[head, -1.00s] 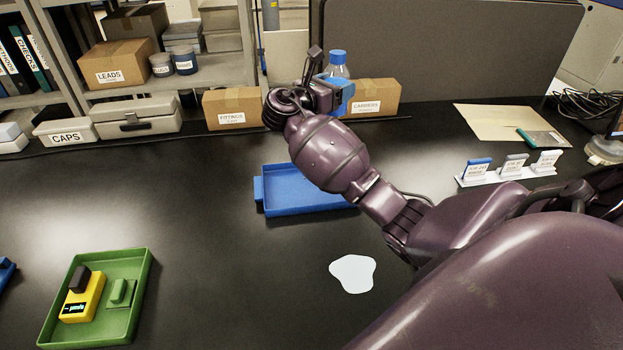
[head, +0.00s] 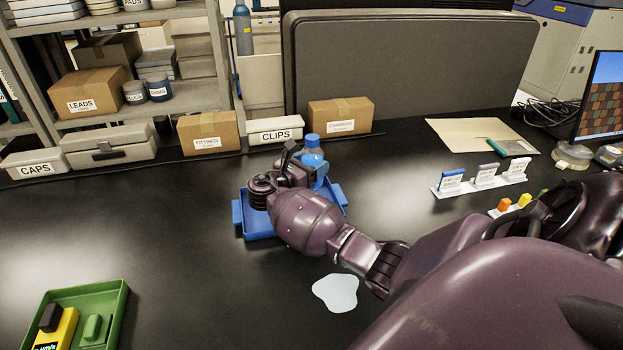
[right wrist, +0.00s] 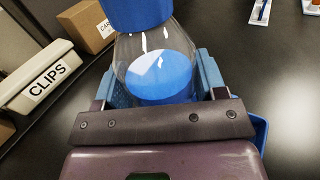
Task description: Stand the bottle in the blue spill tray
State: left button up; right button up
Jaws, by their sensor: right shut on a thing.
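The bottle (head: 312,150) is clear with a blue cap and appears upright. In the right wrist view the bottle (right wrist: 150,62) stands between the jaws, with blue showing inside it. My right gripper (head: 311,172) is shut on the bottle, over the right part of the blue spill tray (head: 259,226). A piece of the tray (right wrist: 260,130) shows at the right in the wrist view. My arm and hand hide much of the tray and the bottle's base, so I cannot tell whether the bottle touches the tray floor. My left gripper is not in view.
A pale puddle (head: 336,293) lies in front of the tray. Boxes (head: 340,115) and a CLIPS bin (head: 275,131) stand behind it. A green tray (head: 115,302) with a yellow device is at lower left. A card rack (head: 481,184) stands at right.

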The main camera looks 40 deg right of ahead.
jog(key=shift+f+b, duration=0.3)
jog(key=shift+f, duration=2)
jog(key=shift+f, duration=0.1)
jog(key=o, duration=1.3)
jog(key=shift+a, duration=0.15)
jog(key=a, duration=0.7)
jog(key=shift+s+a, duration=0.15)
jog(key=shift+s, duration=0.05)
